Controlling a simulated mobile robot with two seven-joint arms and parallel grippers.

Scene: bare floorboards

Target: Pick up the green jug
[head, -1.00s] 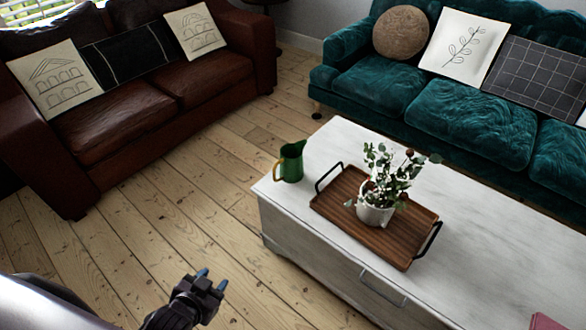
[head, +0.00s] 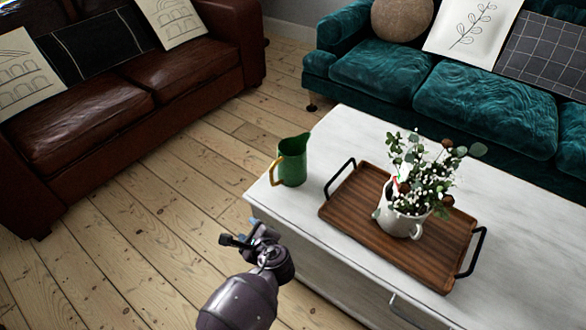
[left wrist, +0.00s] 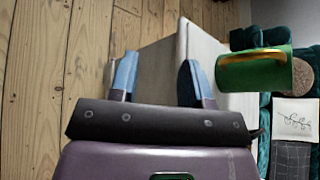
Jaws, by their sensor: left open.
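The green jug (head: 291,163) stands upright on the near left corner of the white coffee table (head: 345,125), its yellow handle facing left. My left gripper (head: 247,232) is below and left of the jug in the head view, near the table's corner and apart from the jug. In the left wrist view the jug (left wrist: 254,72) shows to the right, beyond the blue fingertips. My left gripper (left wrist: 158,80) is open there, with nothing between its fingers. My right gripper is not in view.
A wooden tray (head: 345,213) with black handles lies on the table right of the jug. It holds a white pot (head: 399,219) with a leafy plant. A brown leather sofa (head: 100,118) is at left and a teal sofa (head: 380,75) at the back. Floorboards (head: 150,215) lie clear at left.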

